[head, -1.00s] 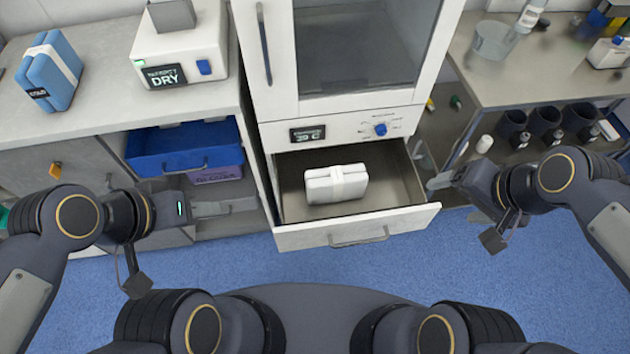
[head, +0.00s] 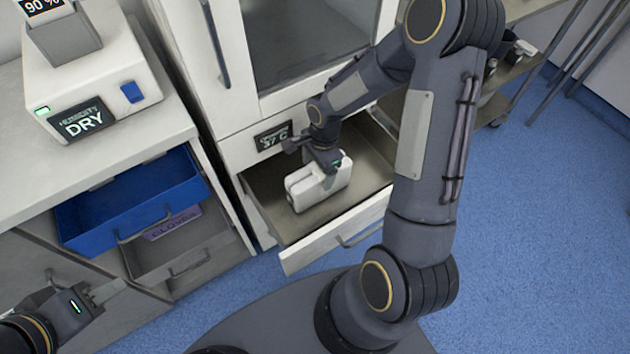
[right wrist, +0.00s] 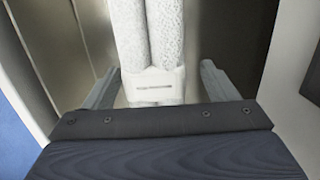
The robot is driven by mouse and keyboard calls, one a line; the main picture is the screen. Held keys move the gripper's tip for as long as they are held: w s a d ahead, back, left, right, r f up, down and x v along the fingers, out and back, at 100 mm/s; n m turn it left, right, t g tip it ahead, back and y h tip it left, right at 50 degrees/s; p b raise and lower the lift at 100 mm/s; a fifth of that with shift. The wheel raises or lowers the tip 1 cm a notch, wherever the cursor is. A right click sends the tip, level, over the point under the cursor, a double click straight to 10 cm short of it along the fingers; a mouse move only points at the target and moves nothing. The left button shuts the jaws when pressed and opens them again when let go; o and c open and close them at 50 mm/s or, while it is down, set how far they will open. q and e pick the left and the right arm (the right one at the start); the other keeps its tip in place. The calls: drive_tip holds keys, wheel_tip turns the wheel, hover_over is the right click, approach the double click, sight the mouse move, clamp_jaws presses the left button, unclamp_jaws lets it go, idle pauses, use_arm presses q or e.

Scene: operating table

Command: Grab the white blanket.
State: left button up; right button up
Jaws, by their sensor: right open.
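The white blanket (head: 304,196) is a folded, banded bundle in the open drawer under the warming cabinet. My right gripper (head: 333,180) reaches down into the drawer at the blanket's right part. In the right wrist view, the open right gripper (right wrist: 160,80) has one finger on each side of the blanket (right wrist: 163,40), around its band, with gaps visible beside it. My left gripper (head: 108,290) is at the lower left, away from the blanket, in front of the lower drawers. Whether its jaws are apart is unclear.
The drawer's front wall (head: 335,232) stands before the blanket. A blue drawer (head: 130,210) is open at the left, above a grey drawer with a purple pack (head: 172,222). The white DRY device (head: 95,80) stands on the counter. Blue floor is clear at the right.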

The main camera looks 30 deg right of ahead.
drive_tip(key=f, duration=0.4)
drive_tip(key=shift+s+f, duration=0.25)
drive_tip(key=shift+f, duration=0.05)
drive_tip(key=c, duration=1.2)
drive_tip(key=shift+r, duration=0.15)
drive_tip(key=shift+c, duration=0.8)
